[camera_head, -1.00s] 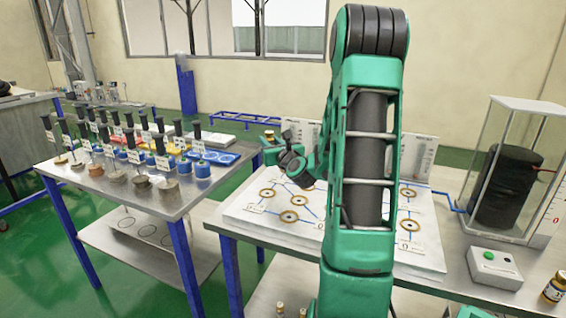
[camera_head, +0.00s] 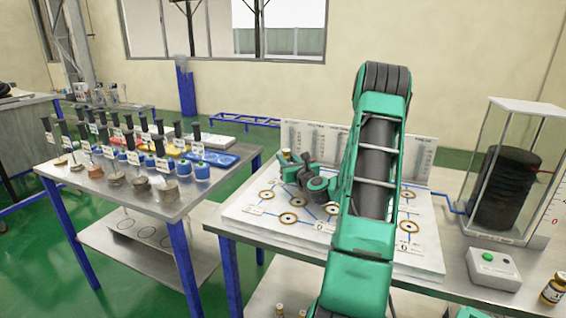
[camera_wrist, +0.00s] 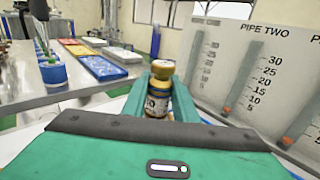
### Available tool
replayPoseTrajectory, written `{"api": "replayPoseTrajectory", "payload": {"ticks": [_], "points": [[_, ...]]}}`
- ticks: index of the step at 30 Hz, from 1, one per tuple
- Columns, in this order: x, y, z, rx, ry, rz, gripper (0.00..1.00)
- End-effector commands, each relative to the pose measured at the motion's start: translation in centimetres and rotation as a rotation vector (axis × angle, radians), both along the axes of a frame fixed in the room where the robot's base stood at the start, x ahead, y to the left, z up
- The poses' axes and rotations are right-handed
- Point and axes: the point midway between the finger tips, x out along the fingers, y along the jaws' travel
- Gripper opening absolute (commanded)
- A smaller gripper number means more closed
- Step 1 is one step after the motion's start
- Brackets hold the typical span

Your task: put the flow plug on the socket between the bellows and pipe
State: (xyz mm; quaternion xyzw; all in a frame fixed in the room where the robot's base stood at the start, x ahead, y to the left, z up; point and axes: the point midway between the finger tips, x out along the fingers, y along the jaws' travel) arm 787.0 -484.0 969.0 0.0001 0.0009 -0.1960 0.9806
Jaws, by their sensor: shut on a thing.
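My gripper (camera_wrist: 160,85) is shut on a small bottle-shaped plug (camera_wrist: 158,92) with a tan cap and a printed label. It holds the plug upright between the green fingers; in the head view the plug (camera_head: 285,156) shows near the back left of the white board. The board (camera_head: 262,233) has several ring sockets joined by blue lines, such as one at the front (camera_head: 289,219) and one at the right (camera_head: 408,195). My arm hides the board's middle. The black ribbed bellows (camera_head: 507,185) stands in a clear case. I cannot tell which socket lies between bellows and pipe.
A gauge panel (camera_wrist: 252,78) marked "PIPE TWO" stands behind the board. A green-button box (camera_head: 494,268) and a labelled bottle (camera_head: 554,288) are at the right. The left table (camera_head: 150,222) holds several black-handled items, pucks and coloured trays.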

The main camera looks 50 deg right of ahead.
Motion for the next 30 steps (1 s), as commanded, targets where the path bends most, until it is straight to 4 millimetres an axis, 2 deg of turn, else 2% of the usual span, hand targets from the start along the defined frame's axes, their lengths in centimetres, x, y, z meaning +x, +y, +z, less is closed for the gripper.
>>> {"api": "replayPoseTrajectory", "payload": {"ticks": [12,13,15,26,30], "points": [[0.01,0.01,-0.46,0.000,-0.001,0.000,0.00],[0.01,0.02,-0.53,0.000,0.000,0.000,0.28],[0.02,0.03,-0.49,-0.001,0.000,0.000,0.45],[0.09,0.14,-0.22,-0.002,0.000,0.001,0.45],[-0.62,0.63,-0.34,0.001,0.000,-0.001,0.45]]}}
